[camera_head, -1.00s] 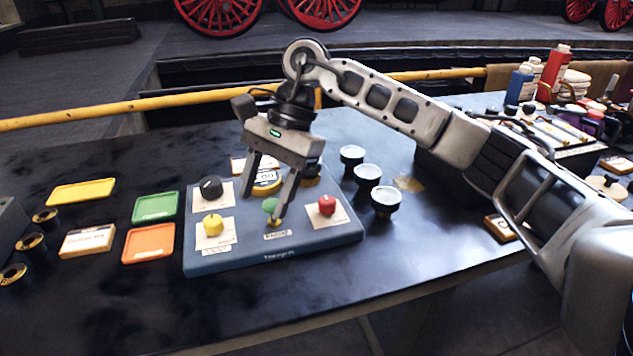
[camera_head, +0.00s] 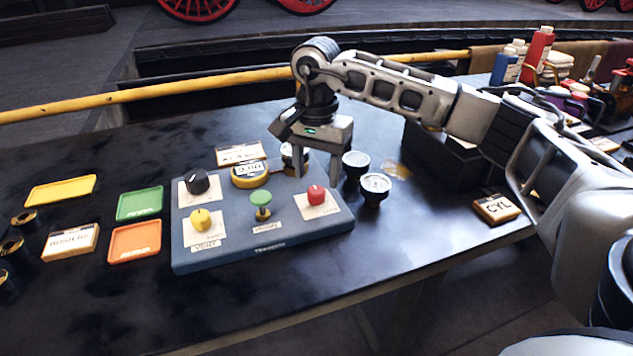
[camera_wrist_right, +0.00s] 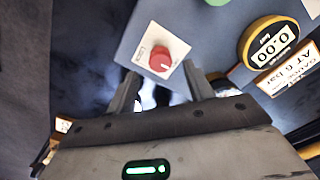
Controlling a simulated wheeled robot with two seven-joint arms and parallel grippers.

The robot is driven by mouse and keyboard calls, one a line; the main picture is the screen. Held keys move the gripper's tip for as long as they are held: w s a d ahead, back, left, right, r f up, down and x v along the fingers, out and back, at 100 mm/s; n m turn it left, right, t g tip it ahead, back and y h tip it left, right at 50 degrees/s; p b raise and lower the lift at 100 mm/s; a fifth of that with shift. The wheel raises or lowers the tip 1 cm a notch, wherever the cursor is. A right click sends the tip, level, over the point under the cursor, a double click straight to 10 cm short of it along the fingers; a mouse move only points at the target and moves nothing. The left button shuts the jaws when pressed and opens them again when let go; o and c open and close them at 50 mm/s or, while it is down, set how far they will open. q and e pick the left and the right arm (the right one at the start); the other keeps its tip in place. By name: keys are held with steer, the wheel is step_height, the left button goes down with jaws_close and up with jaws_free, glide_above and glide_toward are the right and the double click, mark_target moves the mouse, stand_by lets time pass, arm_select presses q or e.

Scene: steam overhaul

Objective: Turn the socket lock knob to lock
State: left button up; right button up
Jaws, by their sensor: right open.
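The blue panel (camera_head: 285,235) lies on the dark bench. Its red knob (camera_head: 316,195) sits on a pale label plate near the right edge; it also shows in the right wrist view (camera_wrist_right: 161,59). A pale gauge (camera_head: 288,152), partly hidden by my gripper, stands at the panel's back. My right gripper (camera_head: 318,174) is open and points down behind the red knob, apart from it. In the wrist view the knob lies beyond and between the fingertips. My left gripper is out of view.
The panel also carries a black knob (camera_head: 196,182), a yellow knob (camera_head: 201,219), a green button (camera_head: 261,199) and a yellow round display (camera_head: 250,175). Loose gauges (camera_head: 375,187) stand close to its right. Green (camera_head: 139,204) and orange (camera_head: 134,243) trays lie left. The front bench strip is clear.

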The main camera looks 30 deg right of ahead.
mark_target(317, 190)
steer(key=shift+f, duration=1.85)
steer(key=c, duration=1)
steer(key=shift+o, duration=0.2)
